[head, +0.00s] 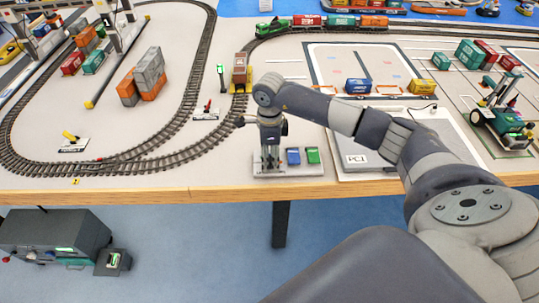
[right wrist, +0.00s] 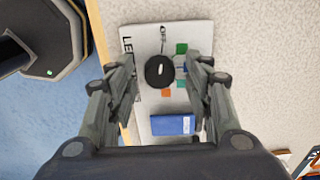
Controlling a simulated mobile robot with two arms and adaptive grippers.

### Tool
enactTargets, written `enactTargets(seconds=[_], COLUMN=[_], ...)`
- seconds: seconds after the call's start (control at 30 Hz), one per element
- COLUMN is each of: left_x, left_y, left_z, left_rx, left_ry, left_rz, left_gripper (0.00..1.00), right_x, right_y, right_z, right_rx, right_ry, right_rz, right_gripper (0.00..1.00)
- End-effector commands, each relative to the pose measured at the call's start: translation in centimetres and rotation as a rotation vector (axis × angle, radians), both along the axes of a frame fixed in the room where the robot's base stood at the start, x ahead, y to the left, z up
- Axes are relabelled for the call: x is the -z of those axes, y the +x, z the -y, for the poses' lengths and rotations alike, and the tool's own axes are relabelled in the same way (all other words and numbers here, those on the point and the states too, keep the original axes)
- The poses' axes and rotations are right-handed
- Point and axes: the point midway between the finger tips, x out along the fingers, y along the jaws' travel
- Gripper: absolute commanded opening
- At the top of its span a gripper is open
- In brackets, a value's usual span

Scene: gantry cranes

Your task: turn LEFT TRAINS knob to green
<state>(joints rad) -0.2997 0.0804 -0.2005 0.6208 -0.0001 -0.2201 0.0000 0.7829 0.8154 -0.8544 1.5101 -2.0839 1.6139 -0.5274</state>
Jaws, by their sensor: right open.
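The LEFT TRAINS knob (right wrist: 159,71) is a round black dial with a white mark, on a pale panel (right wrist: 143,44) in the right wrist view. The mark points roughly up, toward the OFF label (right wrist: 163,36). A green square (right wrist: 181,48) is at the knob's upper right and an orange square (right wrist: 166,92) is below it. My right gripper (right wrist: 163,78) is open, with its fingers on either side of the knob; I cannot tell whether they touch it. In the head view my right gripper (head: 269,158) is over the panel's left part and hides the knob. My left gripper is not in view.
Train track (head: 130,163) and a signal lever (head: 207,112) lie to the left. A brown wagon (head: 240,70) stands behind. The table's front edge (head: 200,192) is close.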

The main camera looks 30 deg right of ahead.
Motion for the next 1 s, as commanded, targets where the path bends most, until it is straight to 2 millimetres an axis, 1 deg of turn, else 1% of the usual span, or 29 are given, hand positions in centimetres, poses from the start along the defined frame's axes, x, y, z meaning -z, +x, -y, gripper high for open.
enactTargets(seconds=[0.23, 0.27, 0.3, 0.37, 0.4, 0.43, 0.47, 0.77, 1.0], left_x=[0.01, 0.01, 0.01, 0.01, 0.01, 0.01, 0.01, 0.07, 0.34], left_y=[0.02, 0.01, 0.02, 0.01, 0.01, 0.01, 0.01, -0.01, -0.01], left_z=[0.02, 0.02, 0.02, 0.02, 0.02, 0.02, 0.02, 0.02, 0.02], left_rx=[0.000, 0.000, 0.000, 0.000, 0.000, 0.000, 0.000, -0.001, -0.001], left_ry=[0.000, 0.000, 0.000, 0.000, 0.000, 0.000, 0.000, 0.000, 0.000], left_rz=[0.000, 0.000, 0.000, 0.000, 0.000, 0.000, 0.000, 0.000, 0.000], left_gripper=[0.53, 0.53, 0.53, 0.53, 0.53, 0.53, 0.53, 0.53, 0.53], right_x=[0.13, 0.12, 0.12, 0.11, 0.10, 0.10, 0.10, 0.10, 0.15], right_y=[0.00, 0.00, 0.00, 0.00, 0.00, 0.00, 0.00, 0.03, 0.04], right_z=[-0.04, -0.04, -0.04, -0.04, -0.04, -0.04, -0.04, -0.04, -0.02], right_rx=[-0.001, -0.001, -0.001, -0.001, -0.001, -0.001, -0.001, 0.020, 0.134], right_ry=[0.001, 0.001, 0.001, 0.001, 0.001, 0.001, 0.001, 0.001, -0.001], right_rz=[0.001, 0.001, 0.001, 0.001, 0.001, 0.001, 0.001, 0.001, 0.000], right_gripper=[0.47, 0.43, 0.34, 0.20, 0.11, 0.04, 0.02, 0.02, 0.02])
